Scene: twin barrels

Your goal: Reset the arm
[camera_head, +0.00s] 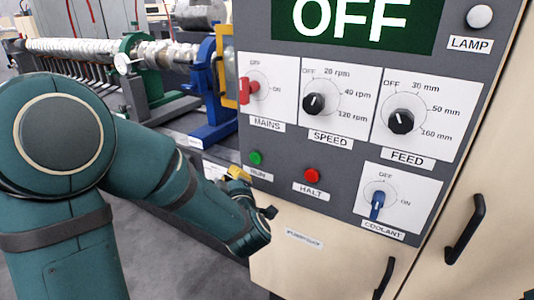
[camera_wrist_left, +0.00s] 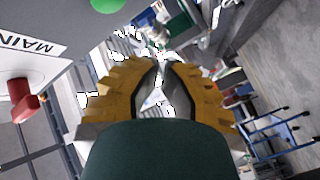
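My left arm comes in from the left in the head view. Its gripper (camera_head: 238,174) is beside the left edge of the control panel (camera_head: 330,150), just below and left of the green RUN button (camera_head: 256,157). In the left wrist view the two yellow ridged fingers (camera_wrist_left: 160,75) stand apart with a gap between them, and nothing is held. The red MAINS knob (camera_head: 248,88) is above the gripper; it also shows at the left of the wrist view (camera_wrist_left: 22,100). Whether the gripper touches the panel cannot be told. My right gripper is not in view.
The display (camera_head: 350,20) reads OFF. SPEED knob (camera_head: 314,104), FEED knob (camera_head: 401,121), red HALT button (camera_head: 312,175) and blue COOLANT knob (camera_head: 377,205) are to the right. A machine with a long shaft (camera_head: 85,48) and blue stand (camera_head: 212,125) is behind. Cabinet handles (camera_head: 465,228) stick out at right.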

